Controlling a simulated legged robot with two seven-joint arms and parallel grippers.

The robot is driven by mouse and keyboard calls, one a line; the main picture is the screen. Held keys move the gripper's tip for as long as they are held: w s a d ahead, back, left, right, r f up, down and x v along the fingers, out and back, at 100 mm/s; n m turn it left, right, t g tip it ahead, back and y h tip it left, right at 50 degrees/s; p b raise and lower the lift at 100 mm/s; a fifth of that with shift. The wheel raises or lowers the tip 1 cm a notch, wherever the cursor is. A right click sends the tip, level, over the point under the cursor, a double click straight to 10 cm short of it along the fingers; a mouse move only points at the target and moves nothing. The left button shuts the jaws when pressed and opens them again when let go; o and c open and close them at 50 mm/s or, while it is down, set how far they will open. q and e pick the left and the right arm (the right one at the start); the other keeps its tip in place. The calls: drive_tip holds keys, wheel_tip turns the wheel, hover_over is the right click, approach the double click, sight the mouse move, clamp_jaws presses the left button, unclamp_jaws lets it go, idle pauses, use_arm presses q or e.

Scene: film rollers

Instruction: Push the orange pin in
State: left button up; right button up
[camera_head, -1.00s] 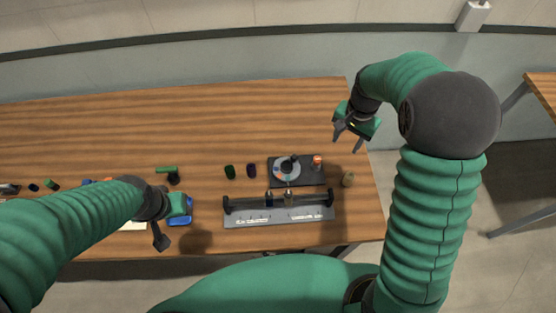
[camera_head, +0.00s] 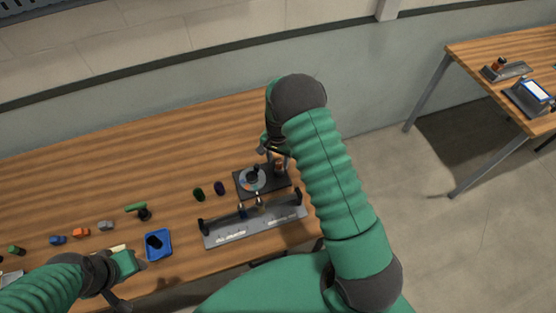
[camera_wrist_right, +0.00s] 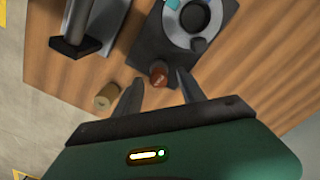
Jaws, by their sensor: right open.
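The orange pin (camera_wrist_right: 159,73) stands at the corner of a black base plate (camera_wrist_right: 150,45) in the right wrist view. In the head view the orange pin (camera_head: 279,168) shows at the plate's right side, partly beside my arm. A grey disc with a dark knob (camera_wrist_right: 194,18) sits on the same plate. My right gripper (camera_wrist_right: 158,88) is open, with one finger on each side of the pin in the picture; contact is not visible. In the head view my right gripper (camera_head: 273,152) is at the plate's far side, partly hidden. My left gripper (camera_head: 120,278) is low at the left; its opening is unclear.
A tan cylinder (camera_wrist_right: 107,95) stands close to one right finger. A long grey fixture (camera_head: 252,226) lies in front of the plate. Dark green (camera_head: 198,194) and purple (camera_head: 219,188) cylinders, a blue tray (camera_head: 158,256) and small coloured pieces are further left. The table's back is clear.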

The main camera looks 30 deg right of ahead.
drive_tip(key=shift+a+f, duration=0.1)
drive_tip(key=shift+f, duration=0.7)
drive_tip(key=shift+d+f, duration=0.25)
drive_tip(key=shift+d, duration=0.4)
drive_tip(key=c, duration=0.5)
drive_tip(key=shift+a, duration=0.35)
clamp_jaws()
